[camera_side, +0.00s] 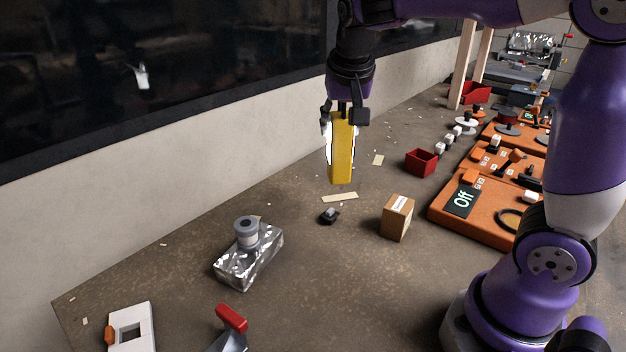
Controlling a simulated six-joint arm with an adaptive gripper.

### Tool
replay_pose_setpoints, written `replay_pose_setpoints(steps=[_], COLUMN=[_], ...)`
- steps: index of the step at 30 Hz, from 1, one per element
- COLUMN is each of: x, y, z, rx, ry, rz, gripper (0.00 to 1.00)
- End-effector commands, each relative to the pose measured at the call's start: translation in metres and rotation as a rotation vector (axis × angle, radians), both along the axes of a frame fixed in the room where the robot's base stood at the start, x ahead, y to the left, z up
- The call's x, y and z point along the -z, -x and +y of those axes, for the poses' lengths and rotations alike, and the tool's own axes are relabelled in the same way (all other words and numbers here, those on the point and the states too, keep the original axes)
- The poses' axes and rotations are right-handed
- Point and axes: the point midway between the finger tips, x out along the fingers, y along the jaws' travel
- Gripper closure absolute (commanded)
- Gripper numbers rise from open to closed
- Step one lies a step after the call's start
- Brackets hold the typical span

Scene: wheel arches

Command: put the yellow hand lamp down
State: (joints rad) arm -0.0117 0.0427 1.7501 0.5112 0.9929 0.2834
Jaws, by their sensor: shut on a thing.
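The yellow hand lamp (343,150) is a tall yellow block with a bright white strip down its left side. My gripper (344,113) points down from above and is shut on the lamp's top end. The lamp hangs upright and appears to be above the brown worktop (320,270), apart from it. The far side of the lamp is hidden.
Below the lamp lie a pale strip (340,197) and a small black part (329,215). A cardboard box (397,217), red bin (421,161), orange panels (470,215) and a silver foil-like block (250,262) stand around. The worktop between block and box is mostly clear.

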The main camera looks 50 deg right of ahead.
Motion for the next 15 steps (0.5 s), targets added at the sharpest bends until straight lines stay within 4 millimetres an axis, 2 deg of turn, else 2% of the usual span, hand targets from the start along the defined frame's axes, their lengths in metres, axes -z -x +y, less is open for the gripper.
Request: replay_pose_setpoints(steps=[5,9,15], x=[0.017,0.040,0.063], y=[0.006,0.006,0.004], z=[-0.037,-0.074,-0.112], rx=[0.049,0.047,0.040], ry=[0.001,0.001,0.000], rz=[0.002,0.004,0.000], gripper=[1.00,1.00,1.00])
